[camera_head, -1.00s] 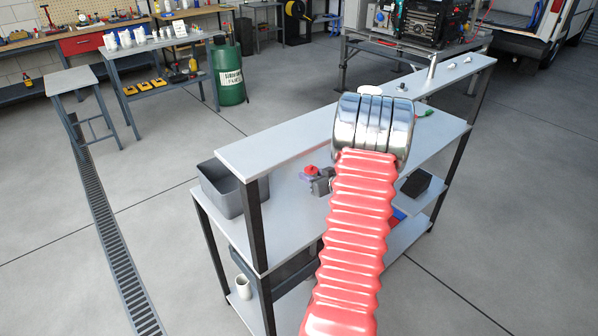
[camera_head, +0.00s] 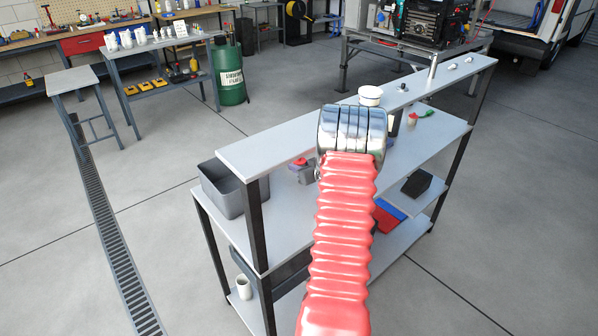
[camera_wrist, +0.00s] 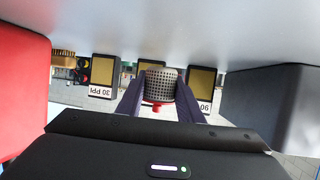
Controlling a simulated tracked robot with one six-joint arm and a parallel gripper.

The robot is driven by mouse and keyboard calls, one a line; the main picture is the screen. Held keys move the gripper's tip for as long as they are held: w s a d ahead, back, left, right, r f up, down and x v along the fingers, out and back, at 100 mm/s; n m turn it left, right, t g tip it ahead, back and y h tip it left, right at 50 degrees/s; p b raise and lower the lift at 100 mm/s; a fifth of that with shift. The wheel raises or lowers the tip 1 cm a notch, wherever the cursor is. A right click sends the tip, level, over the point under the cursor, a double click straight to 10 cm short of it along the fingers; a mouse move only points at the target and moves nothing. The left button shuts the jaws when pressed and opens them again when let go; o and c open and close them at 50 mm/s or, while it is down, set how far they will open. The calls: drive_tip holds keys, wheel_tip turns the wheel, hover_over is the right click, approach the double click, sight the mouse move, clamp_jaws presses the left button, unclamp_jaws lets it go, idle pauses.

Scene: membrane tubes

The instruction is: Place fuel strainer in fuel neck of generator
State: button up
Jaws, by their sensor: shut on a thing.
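The fuel strainer (camera_wrist: 161,84) is a grey perforated mesh cylinder in the middle of the wrist view. It sits between the two dark fingers of my gripper (camera_wrist: 160,97), which is shut on it. A small red part shows just below the mesh. In the head view, my chrome wrist hides the gripper and strainer. The generator (camera_head: 437,22) is a dark machine with teal parts on a metal stand at the top of the head view, well beyond my arm. I cannot make out its fuel neck.
A white round-topped item (camera_head: 370,95) shows just above my wrist. Upside-down labelled boxes (camera_wrist: 104,76) stand behind the strainer. Open floor lies left of the bench.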

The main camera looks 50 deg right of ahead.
drive_tip(key=shift+s+f, duration=0.1)
drive_tip(key=shift+f, duration=0.9)
drive_tip(key=shift+f, duration=0.2)
drive_tip(key=o, duration=1.1)
drive_tip(key=v, duration=1.3)
drive_tip(key=shift+s+a, duration=0.1)
drive_tip(key=shift+a, duration=0.15)
drive_tip(key=shift+s+a+r, duration=0.1)
drive_tip(key=shift+s+r, duration=0.05)
drive_tip(key=shift+s, duration=0.05)
drive_tip(key=shift+c, duration=0.4)
